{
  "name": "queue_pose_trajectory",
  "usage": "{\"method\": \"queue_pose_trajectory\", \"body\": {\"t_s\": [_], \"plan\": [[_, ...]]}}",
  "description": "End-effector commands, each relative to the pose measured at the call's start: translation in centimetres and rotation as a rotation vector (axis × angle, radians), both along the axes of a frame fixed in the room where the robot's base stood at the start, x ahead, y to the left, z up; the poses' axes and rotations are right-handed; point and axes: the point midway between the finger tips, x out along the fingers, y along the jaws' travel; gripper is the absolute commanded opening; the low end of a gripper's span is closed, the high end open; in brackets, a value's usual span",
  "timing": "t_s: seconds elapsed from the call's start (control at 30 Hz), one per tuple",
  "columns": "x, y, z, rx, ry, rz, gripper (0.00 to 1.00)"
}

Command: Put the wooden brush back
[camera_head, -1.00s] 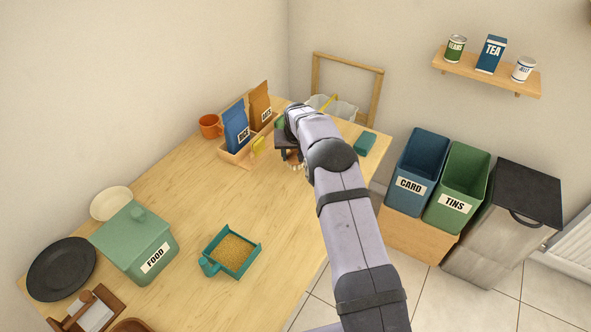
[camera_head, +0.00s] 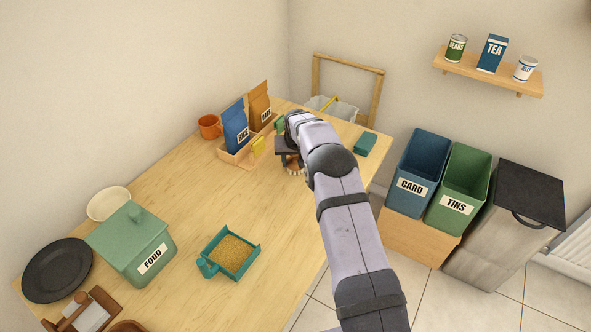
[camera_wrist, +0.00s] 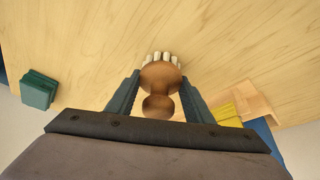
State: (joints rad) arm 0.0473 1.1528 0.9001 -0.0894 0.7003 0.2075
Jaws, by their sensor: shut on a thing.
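The wooden brush shows in the wrist view (camera_wrist: 160,78) as a round brown head with a knob and pale bristles along its far edge. My gripper (camera_wrist: 160,92) is shut on it, with one finger on each side of the wood. In the head view my gripper (camera_head: 289,158) is over the far part of the table, and the brush (camera_head: 295,170) shows just below it, mostly hidden by my arm. I cannot tell whether the bristles touch the table.
A wooden box (camera_head: 238,159) with rice and oats bags stands left of my gripper. A teal block (camera_head: 365,144) is to its right, and a grey container (camera_head: 340,109) behind. A teal dustpan (camera_head: 213,268) of grain lies nearer. The middle of the table is clear.

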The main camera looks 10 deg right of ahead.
Motion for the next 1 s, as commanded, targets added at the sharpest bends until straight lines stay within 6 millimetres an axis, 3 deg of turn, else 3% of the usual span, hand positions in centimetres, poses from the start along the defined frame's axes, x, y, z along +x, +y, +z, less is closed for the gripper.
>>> {"method": "queue_pose_trajectory", "body": {"t_s": [0.43,0.47,0.53,0.77,0.8,0.83,1.0], "plan": [[0.03,0.0,-0.69,0.0,-0.001,0.0,0.23],[0.03,0.0,-0.67,0.0,-0.001,0.0,0.49],[0.03,0.0,-0.61,0.0,-0.001,0.0,0.66],[0.02,0.01,-0.61,0.0,-0.001,0.0,0.69],[-0.01,0.0,-0.67,0.0,0.0,0.0,0.79],[-0.01,0.0,-0.67,0.0,0.0,0.0,0.81],[-0.01,0.0,-0.65,0.0,0.0,0.0,0.81]]}}
